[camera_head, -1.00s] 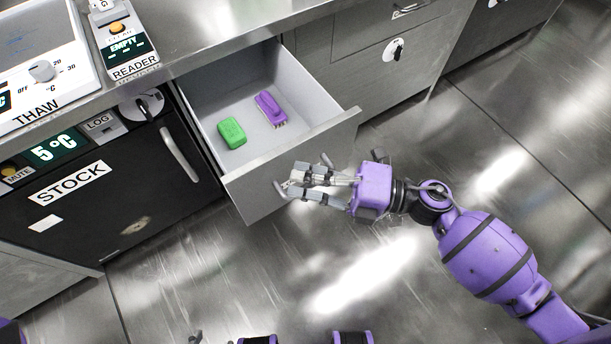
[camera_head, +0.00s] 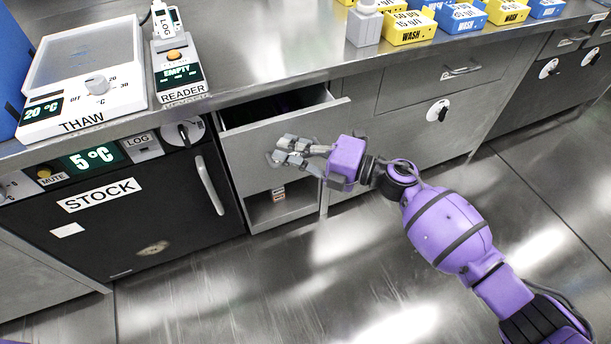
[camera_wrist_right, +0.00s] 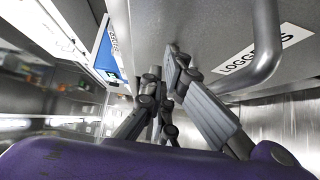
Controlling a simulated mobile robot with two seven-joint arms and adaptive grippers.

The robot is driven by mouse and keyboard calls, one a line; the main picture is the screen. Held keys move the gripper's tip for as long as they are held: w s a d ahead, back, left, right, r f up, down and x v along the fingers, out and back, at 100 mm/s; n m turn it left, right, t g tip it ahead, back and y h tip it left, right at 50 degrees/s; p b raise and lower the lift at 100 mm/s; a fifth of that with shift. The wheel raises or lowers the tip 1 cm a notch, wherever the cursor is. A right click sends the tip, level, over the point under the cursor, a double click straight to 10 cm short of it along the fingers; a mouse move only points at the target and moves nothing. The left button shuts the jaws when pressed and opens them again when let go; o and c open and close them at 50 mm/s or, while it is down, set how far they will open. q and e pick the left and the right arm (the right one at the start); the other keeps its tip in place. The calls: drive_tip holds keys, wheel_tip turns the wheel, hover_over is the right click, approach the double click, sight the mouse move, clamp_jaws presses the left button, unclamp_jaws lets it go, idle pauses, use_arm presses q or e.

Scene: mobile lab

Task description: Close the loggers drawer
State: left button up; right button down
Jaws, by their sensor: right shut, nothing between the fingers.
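The loggers drawer (camera_head: 250,155) is a grey metal drawer under the counter, with its front still standing out a little and a dark gap along its top. Its inside is too dark to make out. In the right wrist view, the drawer front (camera_wrist_right: 205,25) carries a white LOGGERS label (camera_wrist_right: 240,62) and a bar handle (camera_wrist_right: 268,45). My right gripper (camera_head: 281,151) is shut and empty, its fingertips at the drawer front; it also shows in the wrist view (camera_wrist_right: 172,75), beside the handle and not around it. Whether the fingertips touch the front is unclear. My left gripper is out of view.
The black STOCK fridge (camera_head: 110,220) stands left of the drawer. A THAW unit (camera_head: 85,75) and a READER (camera_head: 180,75) sit on the counter. Several yellow and blue boxes and a grey bottle (camera_head: 363,25) stand farther right. The floor in front is clear.

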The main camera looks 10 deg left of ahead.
sight(274, 118)
drive_tip(key=w+a+b, duration=0.4)
drive_tip(key=w+a, duration=0.2)
drive_tip(key=w, duration=0.4)
drive_tip(key=shift+w+b, duration=0.25)
drive_tip(key=shift+b, duration=0.15)
drive_tip(key=shift+w+r, duration=0.1)
drive_tip(key=shift+r, duration=0.1)
